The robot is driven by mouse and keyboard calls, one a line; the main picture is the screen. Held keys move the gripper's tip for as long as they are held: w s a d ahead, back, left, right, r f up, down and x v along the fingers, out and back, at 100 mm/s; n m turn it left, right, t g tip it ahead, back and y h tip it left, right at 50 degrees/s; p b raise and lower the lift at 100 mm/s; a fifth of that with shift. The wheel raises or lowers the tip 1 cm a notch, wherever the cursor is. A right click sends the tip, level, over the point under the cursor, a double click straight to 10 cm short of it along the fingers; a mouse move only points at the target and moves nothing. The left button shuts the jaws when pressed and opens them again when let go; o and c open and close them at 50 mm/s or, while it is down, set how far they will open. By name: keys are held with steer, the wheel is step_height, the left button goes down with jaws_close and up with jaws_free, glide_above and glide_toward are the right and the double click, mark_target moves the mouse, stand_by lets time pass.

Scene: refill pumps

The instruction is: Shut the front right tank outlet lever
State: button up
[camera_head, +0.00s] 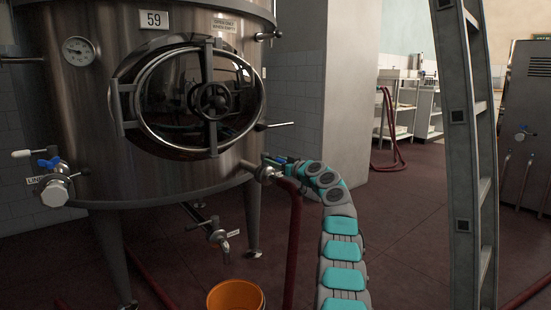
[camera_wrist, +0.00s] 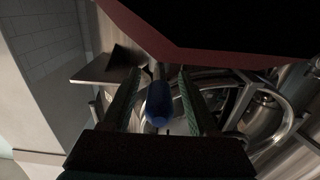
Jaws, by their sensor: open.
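The steel tank (camera_head: 80,120) numbered 59 fills the left of the head view. Its right outlet valve (camera_head: 262,172) is on the lower front, with a dark red hose (camera_head: 294,235) hanging from it. My gripper (camera_head: 279,161) is at this valve and hides most of its lever. In the wrist view, my gripper (camera_wrist: 159,75) is open, with a finger on each side of a blue lever handle (camera_wrist: 158,105). The handle lies between the fingers with gaps on both sides. Its angle to the pipe is hard to tell.
A left valve (camera_head: 55,188) with a blue lever sits on the tank. A lower tap (camera_head: 219,238) stands above an orange bucket (camera_head: 236,296). A round door (camera_head: 200,97) is above. A ladder (camera_head: 468,150) stands right. A large dark, red-edged shape (camera_wrist: 215,30) crosses the wrist view.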

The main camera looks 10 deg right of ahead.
steer(key=shift+w, duration=0.15)
jaws_close()
stand_by(0.5)
stand_by(1.0)
